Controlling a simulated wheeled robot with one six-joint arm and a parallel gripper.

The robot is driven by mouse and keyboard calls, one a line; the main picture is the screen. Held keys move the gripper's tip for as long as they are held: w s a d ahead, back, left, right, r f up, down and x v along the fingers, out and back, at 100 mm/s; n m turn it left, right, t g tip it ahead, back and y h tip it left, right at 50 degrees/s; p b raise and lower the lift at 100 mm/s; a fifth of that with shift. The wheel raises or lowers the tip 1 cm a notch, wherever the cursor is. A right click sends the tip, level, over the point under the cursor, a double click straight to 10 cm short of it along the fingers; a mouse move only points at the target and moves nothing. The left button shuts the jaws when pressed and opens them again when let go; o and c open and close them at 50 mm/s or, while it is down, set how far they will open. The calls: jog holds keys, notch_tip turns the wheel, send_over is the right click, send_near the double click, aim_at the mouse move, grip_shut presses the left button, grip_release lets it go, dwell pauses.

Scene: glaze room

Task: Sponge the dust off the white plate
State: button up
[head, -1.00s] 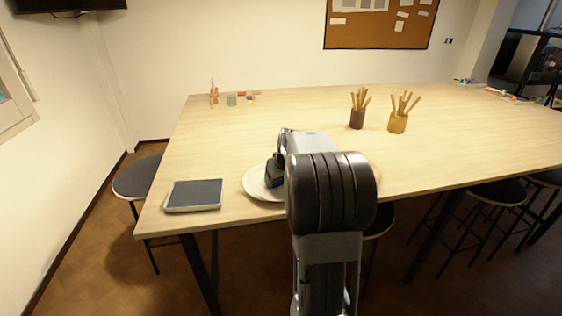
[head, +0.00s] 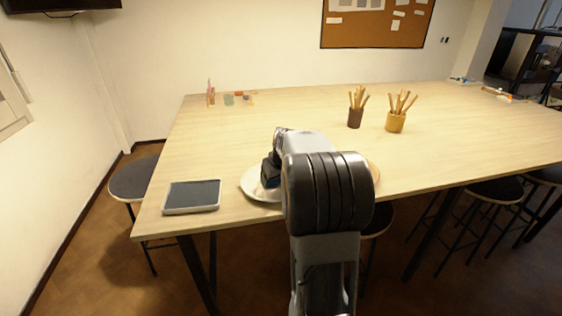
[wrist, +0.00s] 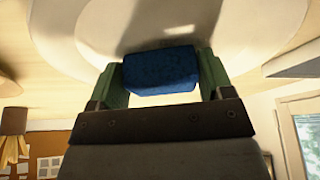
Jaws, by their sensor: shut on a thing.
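The white plate (head: 250,190) lies near the front edge of the table, partly hidden behind my arm. In the wrist view the plate (wrist: 58,40) fills the top of the picture, with a shadow across its middle. My gripper (wrist: 162,72) is shut on a blue sponge (wrist: 160,70), one green finger on each side of it. In the head view my gripper (head: 270,172) is over the plate, pointing down. The sponge is at the plate's surface; I cannot tell whether it touches. I cannot make out dust on the visible part of the plate.
A grey tray (head: 192,197) with a dark inside lies left of the plate. A brown cup (head: 355,118) and a yellow cup (head: 396,122) hold sticks further back. A round brownish edge (head: 375,172) shows right of my arm. The table's middle is clear.

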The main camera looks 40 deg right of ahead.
jog(key=shift+s+a+r, duration=0.15)
jog(key=shift+s, duration=0.25)
jog(key=shift+s+a+r, duration=0.1)
jog(key=shift+s+a, duration=0.05)
jog(key=shift+s, duration=0.25)
notch_tip(320, 180, up, 2)
jog(key=shift+d+p, duration=0.1)
jog(key=shift+p, duration=0.5)
jog(key=shift+w+r+p, duration=0.15)
jog(key=shift+r+p, duration=0.35)
jog(key=shift+r, duration=0.05)
jog(key=shift+r+p, duration=1.55)
jog(key=shift+r, duration=0.7)
